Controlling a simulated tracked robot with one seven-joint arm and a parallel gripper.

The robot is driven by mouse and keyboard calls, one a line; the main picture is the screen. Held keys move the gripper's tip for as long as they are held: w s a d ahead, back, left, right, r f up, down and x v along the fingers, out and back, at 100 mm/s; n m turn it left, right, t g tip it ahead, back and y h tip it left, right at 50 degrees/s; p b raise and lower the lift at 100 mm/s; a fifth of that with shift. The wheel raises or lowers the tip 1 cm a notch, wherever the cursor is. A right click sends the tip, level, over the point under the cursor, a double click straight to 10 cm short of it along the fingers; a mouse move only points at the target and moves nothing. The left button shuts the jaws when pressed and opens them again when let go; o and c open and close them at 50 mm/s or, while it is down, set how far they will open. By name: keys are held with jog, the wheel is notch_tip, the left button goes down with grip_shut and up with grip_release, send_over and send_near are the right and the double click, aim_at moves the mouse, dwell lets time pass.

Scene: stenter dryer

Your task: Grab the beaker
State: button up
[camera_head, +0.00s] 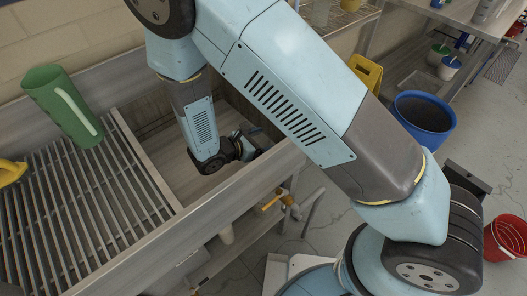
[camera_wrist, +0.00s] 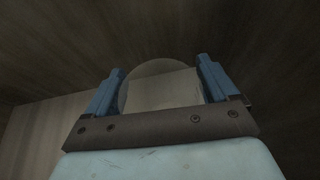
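My gripper (camera_head: 251,144) is down inside the metal basin (camera_head: 232,108), near its floor and partly hidden by my own arm. In the wrist view, the two blue fingers of my gripper (camera_wrist: 160,66) stand well apart. A clear, round-edged vessel, seemingly the beaker (camera_wrist: 160,86), fills the space between them. Its outline meets or nearly meets both fingers; I cannot tell whether they press on it. In the head view I cannot make out the beaker.
A green jug (camera_head: 63,104) is on the slatted rack (camera_head: 75,200) left of the basin, with a yellow item (camera_head: 10,172) at the left edge. The basin walls surround my gripper. A blue bucket (camera_head: 423,115) and a red bucket (camera_head: 508,237) are on the right.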

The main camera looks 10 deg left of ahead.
jog(key=c, duration=0.8)
jog(key=shift+o, duration=0.2)
